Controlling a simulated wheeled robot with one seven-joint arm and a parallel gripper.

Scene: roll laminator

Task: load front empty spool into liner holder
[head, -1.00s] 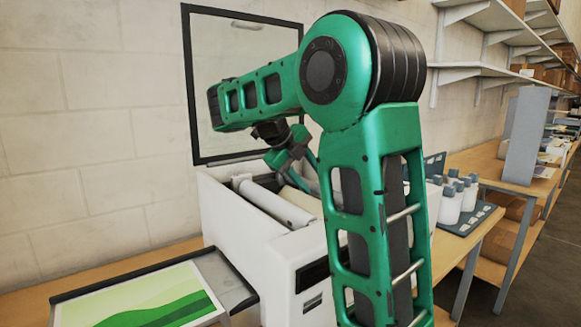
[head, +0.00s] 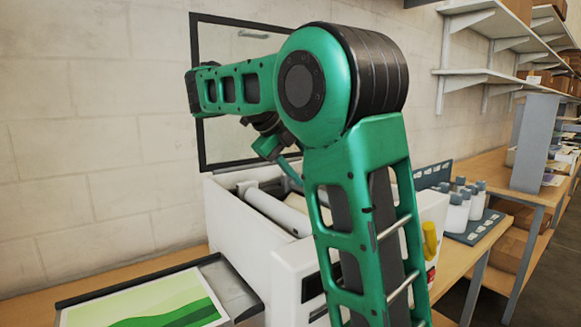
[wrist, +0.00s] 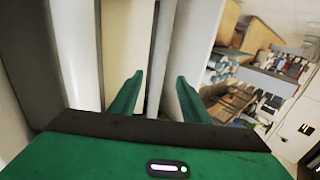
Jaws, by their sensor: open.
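The white roll laminator (head: 235,222) stands on the bench with its lid (head: 225,65) raised. Inside lie a white roll (head: 278,212) and a cream surface (head: 300,200) partly hidden by my arm. My gripper (wrist: 154,88) is open, its two green fingers pointing into the machine. In the wrist view a thin grey bar (wrist: 164,50) runs between the fingers, with a cream panel or roll (wrist: 125,40) at its left and a white wall (wrist: 198,40) at its right. I cannot tell which part is the front empty spool or the liner holder.
A tray with a green-striped print (head: 150,305) sits at the laminator's left. White bottles (head: 457,212) stand on a dark mat at the right. A yellow part (head: 429,240) shows on the machine's right side. Shelves (head: 480,78) hang on the wall behind.

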